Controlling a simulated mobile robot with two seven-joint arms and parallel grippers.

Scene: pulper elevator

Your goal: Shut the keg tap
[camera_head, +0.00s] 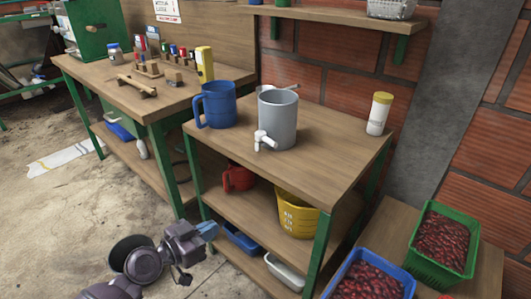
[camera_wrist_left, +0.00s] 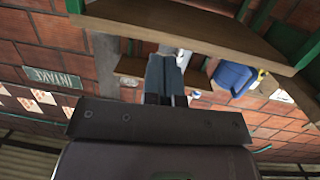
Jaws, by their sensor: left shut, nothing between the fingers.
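The grey keg (camera_head: 278,118) stands upright near the front of the wooden table on the right. Its white tap (camera_head: 264,141) sticks out low on the front side; the lever is too small to tell whether it is open or shut. My left gripper (camera_head: 208,230) is below the tabletop, in front of the table's lower shelf, well apart from the keg. Its blue-grey fingers are shut and empty, and they also show in the left wrist view (camera_wrist_left: 164,76). My right gripper is not in view.
A blue jug (camera_head: 217,104) stands left of the keg and a yellow-capped jar (camera_head: 379,114) to its right. Crates of red cherries (camera_head: 443,240) stand at the lower right.

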